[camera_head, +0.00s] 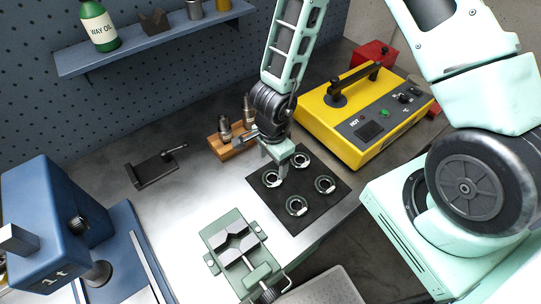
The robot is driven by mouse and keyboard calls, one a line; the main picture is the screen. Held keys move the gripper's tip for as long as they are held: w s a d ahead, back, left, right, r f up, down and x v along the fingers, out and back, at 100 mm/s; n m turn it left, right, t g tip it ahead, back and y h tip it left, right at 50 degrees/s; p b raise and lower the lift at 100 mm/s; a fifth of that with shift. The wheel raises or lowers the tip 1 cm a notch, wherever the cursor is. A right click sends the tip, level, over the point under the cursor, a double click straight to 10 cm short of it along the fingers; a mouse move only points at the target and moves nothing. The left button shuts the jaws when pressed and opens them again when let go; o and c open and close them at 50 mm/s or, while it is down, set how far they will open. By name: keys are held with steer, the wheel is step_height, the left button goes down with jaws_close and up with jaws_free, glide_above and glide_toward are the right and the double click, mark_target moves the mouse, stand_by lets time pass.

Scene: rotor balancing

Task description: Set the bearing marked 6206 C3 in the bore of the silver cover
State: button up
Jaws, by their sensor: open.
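Several ring-shaped bearings lie on a black mat (265,199): a left one (269,183), a back one (303,161), a right one (325,185) and a front one (296,206). Each has a small pale label; the print is too small to read, so I cannot tell which is the 6206 C3. My gripper (284,168) is open, pointing down over the back left of the mat, close to the left and back bearings. I cannot tell whether it touches either. I cannot make out a silver cover with a bore in this view.
A yellow heater (362,112) stands behind the mat, and a wooden block (232,150) with upright tool holders stands to its left. A green vise (240,250) is in front, a blue machine (55,215) at left. A dark fixture (151,170) lies farther back. Bench between is clear.

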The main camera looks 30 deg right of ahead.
mark_target(272, 181)
step_height(272, 181, down, 7)
steer(key=b, duration=0.6)
steer(key=shift+f, duration=0.2)
steer(key=c, duration=0.8)
steer(key=shift+o, duration=0.2)
step_height(272, 181, up, 6)
steer(key=p, duration=0.7)
steer(key=shift+a+r, duration=0.1)
steer(key=shift+r, duration=0.05)
